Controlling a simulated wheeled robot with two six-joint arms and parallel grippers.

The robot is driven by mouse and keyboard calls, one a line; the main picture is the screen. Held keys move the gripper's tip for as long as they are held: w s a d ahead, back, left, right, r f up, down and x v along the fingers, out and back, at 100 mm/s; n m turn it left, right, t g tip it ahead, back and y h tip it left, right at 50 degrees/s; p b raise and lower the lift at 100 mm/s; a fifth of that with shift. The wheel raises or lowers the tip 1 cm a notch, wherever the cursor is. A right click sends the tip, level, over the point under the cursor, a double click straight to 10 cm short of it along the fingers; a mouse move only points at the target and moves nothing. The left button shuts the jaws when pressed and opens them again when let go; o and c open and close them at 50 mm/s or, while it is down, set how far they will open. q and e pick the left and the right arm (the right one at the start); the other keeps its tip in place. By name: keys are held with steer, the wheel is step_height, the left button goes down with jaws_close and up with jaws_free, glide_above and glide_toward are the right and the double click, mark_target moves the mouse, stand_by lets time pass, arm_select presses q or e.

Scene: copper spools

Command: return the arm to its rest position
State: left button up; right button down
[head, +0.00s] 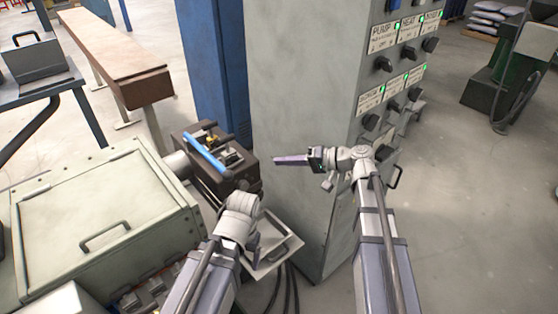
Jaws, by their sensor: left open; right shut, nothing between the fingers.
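My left arm comes in from the bottom left. Its wrist is in front of a dark machine head (225,165) with a blue bar (204,151) on it. My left gripper (255,188) is open at the end of that wrist; its fingers are hard to make out against the dark machine. My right arm rises from the bottom right and bends left at the wrist. My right gripper (292,160) is shut and empty, with its fingers pointing left in front of the grey cabinet (300,95), to the right of the dark machine head.
The cabinet carries knobs and labels on its right face. A pale green machine housing (100,215) with a handle fills the lower left. A light tray (277,246) lies between my arms. A brown-topped bench (105,50) stands behind. Open floor (470,200) lies at right.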

stand_by(0.3)
steer(key=s+a+f+n+g+h, duration=0.3)
steer(key=s+a+f+g+h, duration=0.3)
steer(key=s+f, duration=0.55)
steer(key=s+d+f+n+h, duration=0.1)
steer(key=s+d+f+h, duration=0.1)
steer(key=s+h, duration=0.2)
steer(key=s+d+f+h, duration=0.2)
steer(key=s+h, duration=0.3)
steer(key=shift+s+d+f+n+t, duration=0.25)
steer(key=shift+d+f+n+t, duration=0.05)
steer(key=shift+f+n, duration=0.1)
